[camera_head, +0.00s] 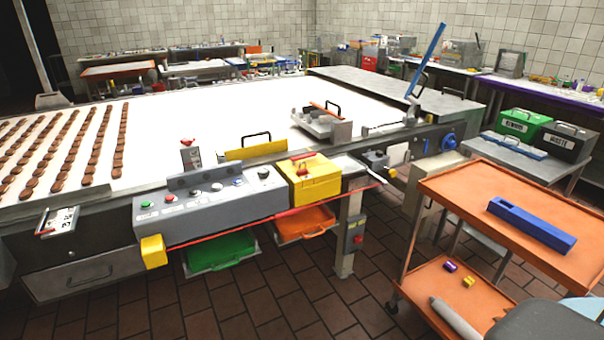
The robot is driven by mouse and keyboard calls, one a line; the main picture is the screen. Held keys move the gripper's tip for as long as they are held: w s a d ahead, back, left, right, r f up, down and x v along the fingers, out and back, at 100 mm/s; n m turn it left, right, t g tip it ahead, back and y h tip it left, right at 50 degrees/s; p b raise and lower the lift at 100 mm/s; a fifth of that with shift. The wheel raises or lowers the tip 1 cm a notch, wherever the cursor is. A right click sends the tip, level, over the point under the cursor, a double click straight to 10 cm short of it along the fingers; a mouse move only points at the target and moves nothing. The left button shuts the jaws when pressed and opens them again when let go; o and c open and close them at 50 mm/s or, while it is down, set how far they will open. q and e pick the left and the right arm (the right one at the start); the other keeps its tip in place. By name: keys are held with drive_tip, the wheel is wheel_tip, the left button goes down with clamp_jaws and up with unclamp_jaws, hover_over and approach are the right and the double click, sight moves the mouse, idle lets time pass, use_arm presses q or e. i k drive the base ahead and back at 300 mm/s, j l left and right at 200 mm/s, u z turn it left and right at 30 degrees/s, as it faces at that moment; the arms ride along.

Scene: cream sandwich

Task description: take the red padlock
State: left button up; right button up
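A small red item (302,172) shows on the front of the yellow box (316,186) at the right end of the grey control panel. It is too small to tell for sure whether it is the red padlock. Another small red piece (186,142) tops a small grey stand behind the panel; its kind is also unclear. Neither of my grippers is in view. A dark grey rounded part at the lower right corner may be part of my own body.
An orange cart (447,190) stands at the right, with a blue block (532,224) on top. Small purple (450,266) and yellow (468,281) items lie on its lower shelf. The long conveyor (200,115) carries rows of brown biscuits. Tiled floor is clear between panel and cart.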

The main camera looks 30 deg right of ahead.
sight(300, 172)
drive_tip(key=z, duration=0.5)
drive_tip(key=i+j+z, duration=0.1)
drive_tip(key=z, duration=0.35)
drive_tip(key=j+z, duration=0.15)
drive_tip(key=z, duration=0.35)
drive_tip(key=j+z, duration=0.1)
drive_tip(key=z, duration=0.4)
drive_tip(key=j+z, duration=0.75)
drive_tip(key=k+j, duration=0.1)
drive_tip(key=j, duration=0.3)
drive_tip(key=k+j+z, duration=0.1)
drive_tip(key=j, duration=0.25)
drive_tip(key=k+j, duration=0.15)
drive_tip(key=j, duration=0.2)
drive_tip(key=j+z, duration=0.05)
